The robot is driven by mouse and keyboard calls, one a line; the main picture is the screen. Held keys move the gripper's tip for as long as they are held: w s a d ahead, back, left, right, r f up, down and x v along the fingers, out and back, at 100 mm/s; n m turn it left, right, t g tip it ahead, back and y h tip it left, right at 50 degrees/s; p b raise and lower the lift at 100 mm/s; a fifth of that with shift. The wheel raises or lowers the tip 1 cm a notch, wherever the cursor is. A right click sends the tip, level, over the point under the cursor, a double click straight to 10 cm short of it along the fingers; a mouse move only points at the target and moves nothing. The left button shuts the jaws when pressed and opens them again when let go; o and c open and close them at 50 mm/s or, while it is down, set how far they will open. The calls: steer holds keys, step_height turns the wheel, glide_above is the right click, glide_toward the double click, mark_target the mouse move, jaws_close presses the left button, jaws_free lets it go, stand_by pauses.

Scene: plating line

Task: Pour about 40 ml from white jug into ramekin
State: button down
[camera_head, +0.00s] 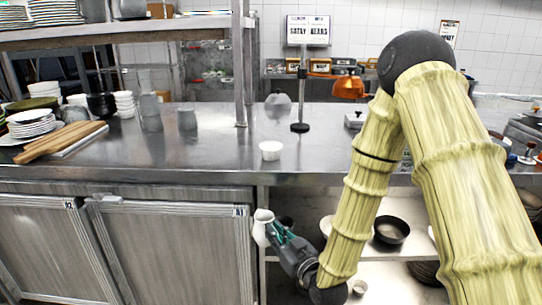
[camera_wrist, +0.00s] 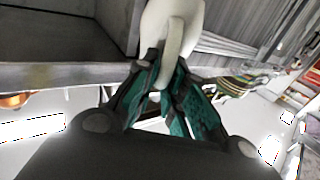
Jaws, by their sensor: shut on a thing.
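The white jug (camera_head: 262,226) is in my gripper (camera_head: 277,232), in front of the counter's front edge and below its top. In the wrist view the jug (camera_wrist: 184,22) shows its handle between the two green and black fingers of my gripper (camera_wrist: 168,82), which are shut on it. The jug's contents are hidden. The small white ramekin (camera_head: 270,151) stands upright on the steel counter, above and slightly right of the jug in the head view, and apart from it. The inside of the ramekin is too small to read.
The steel counter (camera_head: 215,160) is clear around the ramekin. A post with a sign (camera_head: 300,100) stands behind it to the right. Grey cups (camera_head: 187,119), wooden boards (camera_head: 62,142) and stacked plates (camera_head: 31,124) stand at left. A dark bowl (camera_head: 391,230) sits on the lower shelf.

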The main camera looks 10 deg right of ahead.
step_height(320, 180, down, 12)
steer(key=a+b, duration=0.2)
steer(key=b, duration=0.6)
steer(key=shift+s, duration=0.4)
steer(key=shift+a, duration=0.15)
steer(key=shift+r, duration=0.15)
